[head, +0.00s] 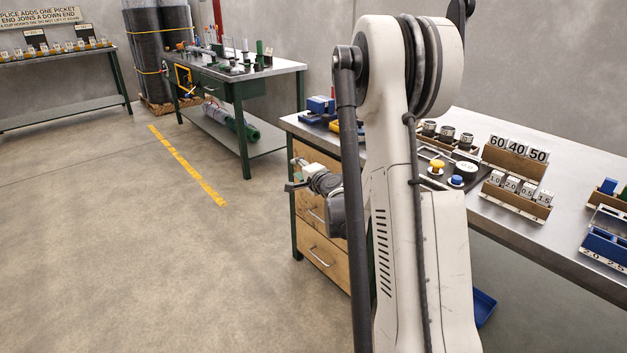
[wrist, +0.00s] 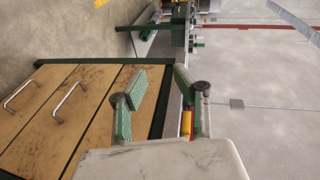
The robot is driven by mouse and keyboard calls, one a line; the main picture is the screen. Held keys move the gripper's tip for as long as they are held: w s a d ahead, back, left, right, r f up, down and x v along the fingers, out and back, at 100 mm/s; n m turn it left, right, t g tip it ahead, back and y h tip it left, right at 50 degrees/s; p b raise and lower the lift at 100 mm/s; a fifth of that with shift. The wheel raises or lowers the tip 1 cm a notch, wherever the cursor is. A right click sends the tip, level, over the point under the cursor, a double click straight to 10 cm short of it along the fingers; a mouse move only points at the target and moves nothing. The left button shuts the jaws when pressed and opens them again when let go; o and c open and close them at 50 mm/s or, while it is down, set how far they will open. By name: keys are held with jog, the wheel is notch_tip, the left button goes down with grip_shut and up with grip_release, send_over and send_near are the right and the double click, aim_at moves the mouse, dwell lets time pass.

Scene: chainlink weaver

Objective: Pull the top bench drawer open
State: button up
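The bench (head: 292,125) has a stack of wooden drawers on green legs. The top bench drawer (head: 312,158) looks shut; my gripper (head: 293,175) and wrist cover part of its front. In the wrist view the picture is turned sideways, and the top drawer's front (wrist: 105,140) is the wooden panel nearest my gripper (wrist: 161,84). My gripper is open, its green-padded fingers apart with nothing seen between them. I cannot see the top drawer's handle; a finger may hide it. Two lower handles show, the middle one (wrist: 70,101) and the bottom one (wrist: 22,95).
The bench top holds blue and yellow items (head: 318,110), number blocks (head: 517,150) and a dark tray (head: 447,165). A blue bin (head: 484,307) is on the floor below. Another green-legged bench (head: 270,72) stands behind. The floor left of the drawers is clear.

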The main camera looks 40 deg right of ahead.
jog(key=s+d+f+m+h+b, duration=0.1)
jog(key=d+f+m+h, duration=0.15)
jog(key=d+f, duration=0.35)
jog(key=s+d+f+m+h+b, duration=0.1)
jog(key=s+d+f+m, duration=0.15)
jog(key=d+f, duration=0.35)
jog(key=shift+m, duration=0.3)
jog(key=b+x, duration=0.1)
jog(key=x, duration=0.8)
jog(key=r+b+x, duration=0.1)
jog(key=x, duration=0.4)
jog(key=shift+w+a+f+b, duration=0.1)
jog(key=shift+w+a+b, duration=0.05)
jog(key=shift+w+b, duration=0.2)
grip_shut()
